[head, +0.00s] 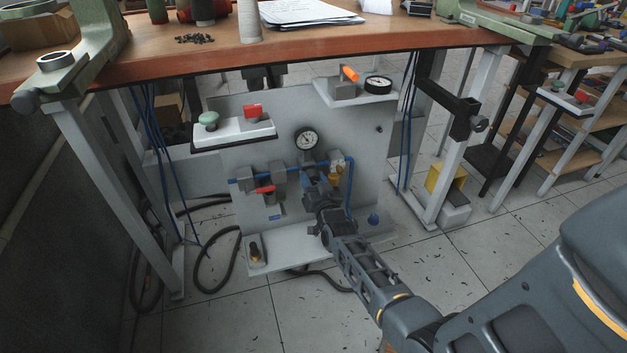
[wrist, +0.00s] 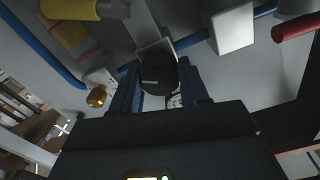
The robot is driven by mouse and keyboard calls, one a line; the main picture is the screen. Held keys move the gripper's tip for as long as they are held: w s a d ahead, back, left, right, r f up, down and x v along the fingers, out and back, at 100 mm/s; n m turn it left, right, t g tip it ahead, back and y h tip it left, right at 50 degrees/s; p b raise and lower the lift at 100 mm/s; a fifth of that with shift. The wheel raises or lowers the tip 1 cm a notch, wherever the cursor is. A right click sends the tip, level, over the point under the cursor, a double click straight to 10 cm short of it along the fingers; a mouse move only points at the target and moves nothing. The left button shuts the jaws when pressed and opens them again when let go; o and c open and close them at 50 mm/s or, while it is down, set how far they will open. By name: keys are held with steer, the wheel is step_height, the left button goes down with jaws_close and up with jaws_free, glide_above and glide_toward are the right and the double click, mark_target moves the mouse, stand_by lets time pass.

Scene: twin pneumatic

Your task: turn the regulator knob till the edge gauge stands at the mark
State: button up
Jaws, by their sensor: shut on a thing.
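The black regulator knob (wrist: 158,76) shows in the wrist view with a pale line on its face. My gripper (wrist: 162,80) has its two blue fingers on either side of the knob and is shut on it. In the head view my gripper (head: 312,176) reaches the panel just below a round dial gauge (head: 306,139) and hides the knob. A second gauge (head: 377,84) with a black rim lies at the edge of the upper right shelf. Both dials are too small to read needle or mark surely, and I cannot tell which is the edge gauge.
A left shelf (head: 232,133) bears green and red controls. The wooden bench (head: 200,45) overhangs the panel (head: 240,112).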

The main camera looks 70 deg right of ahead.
steer(key=shift+f+m+b, duration=0.1)
steer(key=shift+m+b, duration=0.5)
steer(key=shift+m, duration=0.3)
steer(key=o, duration=1)
steer(key=shift+o, duration=0.2)
steer(key=p+v, duration=0.1)
steer(key=v, duration=0.6)
steer(key=shift+s+a+p, duration=0.25)
steer(key=shift+a+p, duration=0.05)
